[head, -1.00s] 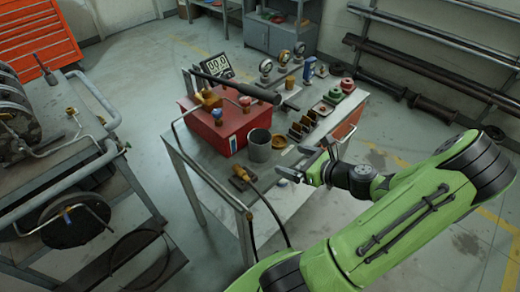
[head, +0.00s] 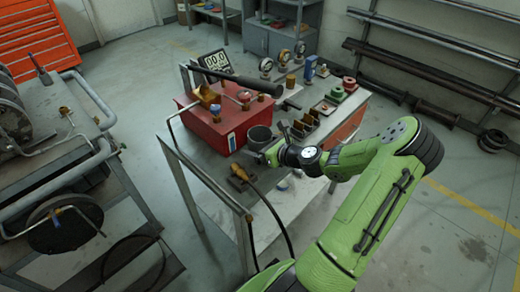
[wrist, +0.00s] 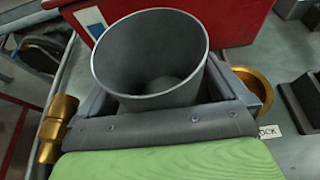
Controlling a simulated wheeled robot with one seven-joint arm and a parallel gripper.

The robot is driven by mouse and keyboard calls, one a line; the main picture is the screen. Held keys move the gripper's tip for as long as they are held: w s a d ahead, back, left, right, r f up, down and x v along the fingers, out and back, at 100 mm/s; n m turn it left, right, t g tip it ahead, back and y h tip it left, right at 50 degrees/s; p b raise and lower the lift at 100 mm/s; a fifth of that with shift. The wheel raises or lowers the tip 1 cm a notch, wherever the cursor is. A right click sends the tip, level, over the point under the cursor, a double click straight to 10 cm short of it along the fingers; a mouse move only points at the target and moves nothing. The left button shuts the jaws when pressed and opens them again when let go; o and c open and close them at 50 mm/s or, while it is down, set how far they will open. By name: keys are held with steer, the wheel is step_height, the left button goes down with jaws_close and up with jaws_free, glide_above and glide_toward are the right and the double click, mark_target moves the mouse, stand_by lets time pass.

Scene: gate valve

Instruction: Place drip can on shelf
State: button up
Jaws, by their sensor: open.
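The drip can, a grey open-topped cup (head: 260,136), stands upright on the workbench (head: 275,215) beside the red box. In the wrist view the can (wrist: 150,55) is large and looks empty. My gripper (head: 266,152) is low at the near side of the can. In the wrist view its open jaws (wrist: 165,88) lie on the left and right of the can's lower part. I cannot tell whether a finger touches it. The can's base is hidden. A grey shelf unit (head: 228,16) stands at the back wall.
The red box (head: 215,125) with brass valve parts is right behind the can. A brass fitting with a hose (head: 242,175) lies to its left, and a brass dish (wrist: 250,85) to its right. Slotted blocks (head: 303,127), gauges and coloured parts fill the bench's far side.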

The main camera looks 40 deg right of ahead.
mark_target(261, 129)
steer(key=shift+r, duration=0.1)
steer(key=c, duration=1.1)
steer(key=shift+s+r+p, duration=0.2)
steer(key=shift+r+p, duration=0.25)
steer(key=shift+p, duration=0.05)
step_height(261, 129, up, 6)
steer(key=p, duration=0.3)
steer(key=shift+r, duration=0.15)
steer(key=s+d+p, duration=0.1)
steer(key=s+p, duration=0.2)
steer(key=s, duration=1.6)
steer(key=shift+s+d, duration=0.35)
steer(key=shift+d, duration=0.05)
